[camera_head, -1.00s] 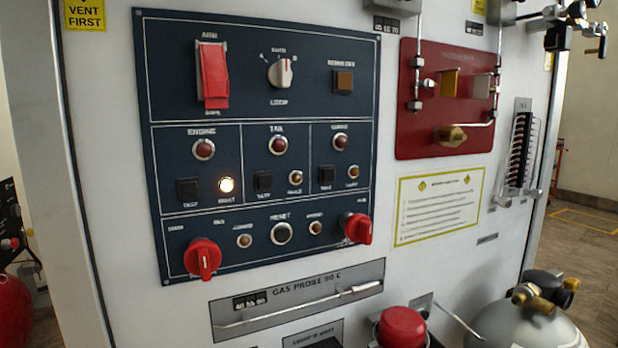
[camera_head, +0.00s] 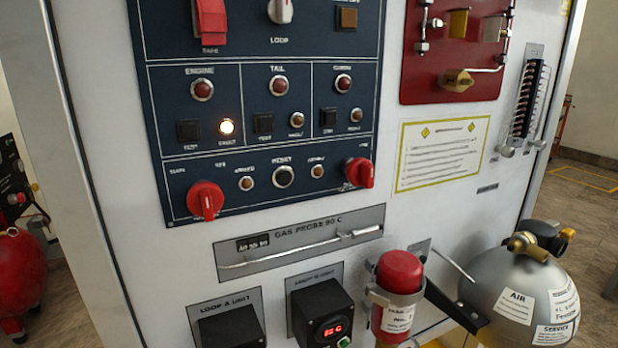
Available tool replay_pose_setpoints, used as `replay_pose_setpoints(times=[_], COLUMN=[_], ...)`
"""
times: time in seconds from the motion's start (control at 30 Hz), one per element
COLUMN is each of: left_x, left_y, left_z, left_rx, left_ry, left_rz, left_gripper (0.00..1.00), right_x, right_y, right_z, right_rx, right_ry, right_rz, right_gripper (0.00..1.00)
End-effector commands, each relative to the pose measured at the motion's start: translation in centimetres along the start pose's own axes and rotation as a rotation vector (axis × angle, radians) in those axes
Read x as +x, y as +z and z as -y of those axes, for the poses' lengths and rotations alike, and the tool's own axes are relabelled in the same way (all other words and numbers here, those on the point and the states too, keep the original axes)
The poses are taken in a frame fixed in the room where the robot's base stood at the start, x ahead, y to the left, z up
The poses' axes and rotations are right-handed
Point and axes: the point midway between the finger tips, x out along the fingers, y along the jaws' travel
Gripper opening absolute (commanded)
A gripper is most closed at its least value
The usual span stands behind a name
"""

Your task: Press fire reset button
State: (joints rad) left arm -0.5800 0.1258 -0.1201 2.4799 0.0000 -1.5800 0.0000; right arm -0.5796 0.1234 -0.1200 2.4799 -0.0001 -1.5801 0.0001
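The round reset button (camera_head: 283,177) sits in the bottom row of the dark blue control panel (camera_head: 235,122), under a label that reads RESET. It has a silver rim and a dark centre. Small amber lamps flank it, and red knobs stand farther out, the left knob (camera_head: 205,201) and the right knob (camera_head: 360,172). The engine fault lamp (camera_head: 226,127) is lit, while the other lamps look unlit. Neither of my grippers is in view, and nothing covers the button.
Below the panel are a gas probe holder (camera_head: 300,243), a black unit with a red display (camera_head: 322,316) and a red-capped cylinder (camera_head: 400,272). A silver air tank (camera_head: 500,280) stands at the right. The space before the panel looks clear.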

Motion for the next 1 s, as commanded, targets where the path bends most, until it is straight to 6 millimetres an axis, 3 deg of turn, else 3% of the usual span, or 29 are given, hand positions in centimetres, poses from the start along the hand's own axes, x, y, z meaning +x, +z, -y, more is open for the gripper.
replay_pose_setpoints(times=[0.03, 0.3, 1.0], left_x=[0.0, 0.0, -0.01], left_y=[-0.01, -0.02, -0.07], left_z=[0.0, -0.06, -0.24], left_rx=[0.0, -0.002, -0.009], left_ry=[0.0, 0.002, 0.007], left_rz=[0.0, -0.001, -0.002], left_gripper=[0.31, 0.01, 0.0], right_x=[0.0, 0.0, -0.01], right_y=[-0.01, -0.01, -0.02], right_z=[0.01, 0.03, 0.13], right_rx=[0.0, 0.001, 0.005], right_ry=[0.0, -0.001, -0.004], right_rz=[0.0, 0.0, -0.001], right_gripper=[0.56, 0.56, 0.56])
